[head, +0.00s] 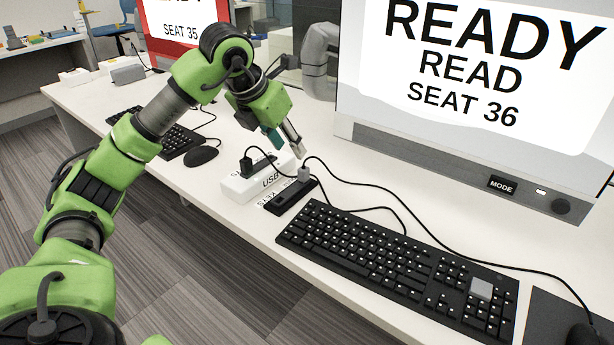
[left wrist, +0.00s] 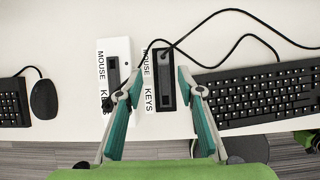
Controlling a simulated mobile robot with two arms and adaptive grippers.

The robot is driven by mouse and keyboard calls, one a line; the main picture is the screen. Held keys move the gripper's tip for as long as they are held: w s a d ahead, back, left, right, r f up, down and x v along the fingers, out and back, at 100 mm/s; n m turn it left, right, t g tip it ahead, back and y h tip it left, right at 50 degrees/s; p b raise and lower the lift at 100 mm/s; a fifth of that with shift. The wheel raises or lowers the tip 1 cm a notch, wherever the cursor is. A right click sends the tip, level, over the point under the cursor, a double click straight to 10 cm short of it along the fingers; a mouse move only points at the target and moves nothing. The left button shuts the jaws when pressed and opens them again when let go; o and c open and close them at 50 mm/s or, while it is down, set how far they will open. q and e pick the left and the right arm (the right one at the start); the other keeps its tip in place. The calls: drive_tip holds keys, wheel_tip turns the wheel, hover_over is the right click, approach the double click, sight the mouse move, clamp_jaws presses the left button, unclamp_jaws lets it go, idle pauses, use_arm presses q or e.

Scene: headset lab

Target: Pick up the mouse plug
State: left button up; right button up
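A grey plug (head: 304,173) stands in the far end of a dark USB hub (head: 283,203), with a black cable running right. The hub (left wrist: 165,98) also shows in the left wrist view, beside a white label reading MOUSE and KEYS. A black plug (head: 247,164) stands in the white USB box (head: 237,190) to the left. My right gripper is not in view.
A black keyboard (head: 385,258) lies right of the hubs, with cables behind it. A mouse (head: 584,335) is at the right edge, partly cut off. The SEAT 36 monitor (head: 470,80) stands behind. Another keyboard (head: 170,145) and mouse (head: 201,156) lie left.

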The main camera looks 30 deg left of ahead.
sight(303, 169)
use_arm(q)
drive_tip(key=x, duration=0.5)
drive_tip(key=shift+w+f+b, duration=0.1)
drive_tip(key=shift+f+b, duration=0.15)
drive_tip(key=shift+b, duration=0.05)
drive_tip(key=shift+d+b+x, duration=0.15)
drive_tip(key=shift+b+x, duration=0.1)
drive_tip(key=shift+x, duration=1.1)
drive_tip(key=shift+d+b+x, duration=0.15)
drive_tip(key=shift+b+x, duration=0.1)
drive_tip(key=shift+x, duration=1.1)
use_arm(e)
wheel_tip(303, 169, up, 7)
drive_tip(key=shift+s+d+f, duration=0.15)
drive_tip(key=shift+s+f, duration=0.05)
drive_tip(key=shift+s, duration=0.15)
use_arm(q)
drive_tip(key=shift+c, duration=0.4)
drive_tip(key=c, duration=0.8)
